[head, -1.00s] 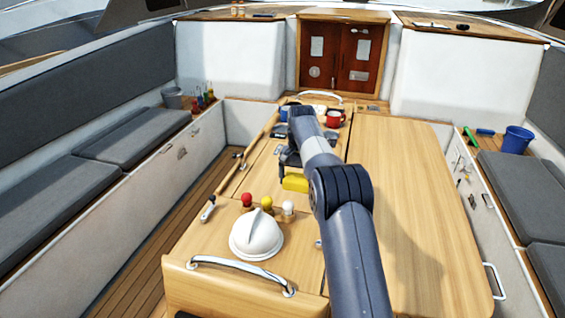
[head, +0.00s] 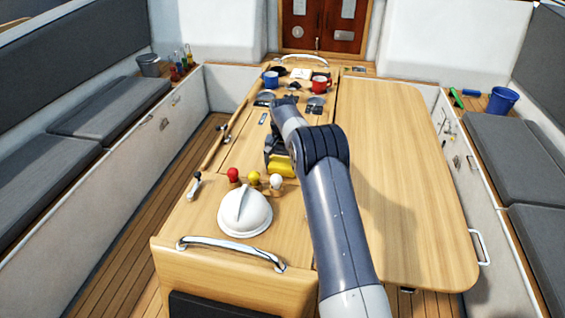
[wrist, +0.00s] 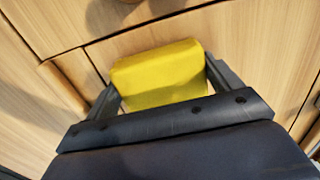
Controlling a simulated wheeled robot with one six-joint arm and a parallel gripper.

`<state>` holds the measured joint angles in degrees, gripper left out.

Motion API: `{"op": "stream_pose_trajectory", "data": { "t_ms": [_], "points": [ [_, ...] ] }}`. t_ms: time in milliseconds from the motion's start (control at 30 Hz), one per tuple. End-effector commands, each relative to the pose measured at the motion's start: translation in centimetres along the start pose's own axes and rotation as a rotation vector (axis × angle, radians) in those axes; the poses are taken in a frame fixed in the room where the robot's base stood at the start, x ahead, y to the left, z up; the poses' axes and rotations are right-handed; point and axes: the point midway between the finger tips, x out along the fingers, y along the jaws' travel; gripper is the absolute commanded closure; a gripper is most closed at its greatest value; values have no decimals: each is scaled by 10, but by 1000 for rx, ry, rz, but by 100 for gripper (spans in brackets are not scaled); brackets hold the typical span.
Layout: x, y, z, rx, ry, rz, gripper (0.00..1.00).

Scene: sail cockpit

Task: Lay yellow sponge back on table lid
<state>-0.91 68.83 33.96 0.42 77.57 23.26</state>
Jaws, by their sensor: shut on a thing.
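The yellow sponge (head: 281,167) is a small yellow block between the fingers of my gripper (head: 278,160), over the middle strip of the wooden table lid (head: 240,150). In the wrist view the sponge (wrist: 158,76) sits between the two dark fingers of my gripper (wrist: 163,85), which is shut on it. Wood grain and a seam of the lid (wrist: 240,40) show behind it. I cannot tell whether the sponge touches the lid or is held just above it. My arm hides part of the lid to the right.
A white domed compass (head: 245,212) and red, yellow and white knobs (head: 254,179) stand in front of the sponge. A blue mug (head: 271,79) and a red mug (head: 320,84) stand at the back. The right table leaf (head: 400,150) is clear.

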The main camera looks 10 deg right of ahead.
Motion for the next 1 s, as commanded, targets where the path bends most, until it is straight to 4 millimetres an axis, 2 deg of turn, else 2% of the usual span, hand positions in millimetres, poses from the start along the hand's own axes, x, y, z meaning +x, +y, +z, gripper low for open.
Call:
{"op": "stream_pose_trajectory", "data": {
  "t_ms": [367,400,567,833,1000],
  "points": [
    [7,0,0,0,2,-1,36],
    [7,0,0,0,2,-1,13],
    [6,0,0,0,2,-1,0],
    [3,0,0,0,3,-1,0],
    [-14,0,-1,0,6,-3,0]
  ]
}}
